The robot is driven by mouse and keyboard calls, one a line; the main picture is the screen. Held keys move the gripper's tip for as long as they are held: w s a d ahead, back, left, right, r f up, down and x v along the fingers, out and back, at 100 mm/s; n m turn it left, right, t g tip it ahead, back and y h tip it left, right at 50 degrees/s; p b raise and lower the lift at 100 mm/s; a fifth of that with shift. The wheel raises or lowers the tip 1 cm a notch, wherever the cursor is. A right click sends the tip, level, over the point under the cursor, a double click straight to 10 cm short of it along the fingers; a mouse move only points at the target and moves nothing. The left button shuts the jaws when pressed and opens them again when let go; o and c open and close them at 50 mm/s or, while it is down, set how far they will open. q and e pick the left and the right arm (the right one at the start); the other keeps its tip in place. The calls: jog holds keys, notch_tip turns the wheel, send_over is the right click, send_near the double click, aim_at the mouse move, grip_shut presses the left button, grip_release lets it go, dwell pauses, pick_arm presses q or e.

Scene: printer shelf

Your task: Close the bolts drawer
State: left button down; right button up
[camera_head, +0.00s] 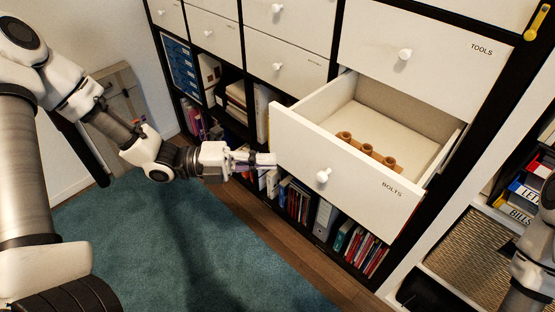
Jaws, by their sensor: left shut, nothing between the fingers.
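The bolts drawer (345,180) is pulled out of the shelf unit, its white front labelled BOLTS and fitted with a round white knob (323,176). Inside it lies a brown wooden piece with several rounded posts (368,148). My left gripper (270,159) is shut and empty. Its tips are at the left edge of the drawer front; I cannot tell whether they touch it. At the right edge part of my right arm shows, but its gripper is out of view.
The tools drawer (425,52) above is shut, as are other white drawers (285,66) to the left. Books and binders (296,200) fill the open compartments below. A wicker basket (470,257) stands at the right. The teal carpet (170,245) in front is clear.

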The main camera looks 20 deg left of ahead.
aim_at(296, 151)
pick_arm(q)
jog(key=shift+w+d, duration=0.2)
jog(key=shift+w, duration=0.45)
jog(key=shift+w+d, duration=0.25)
jog(key=shift+w, duration=0.35)
jog(key=shift+w+d, duration=0.2)
jog(key=shift+w, duration=0.45)
pick_arm(e)
jog(key=shift+f, duration=0.4)
pick_arm(q)
jog(key=shift+w+b, duration=0.1)
jog(key=shift+b, duration=0.2)
pick_arm(e)
jog(key=shift+f, duration=0.15)
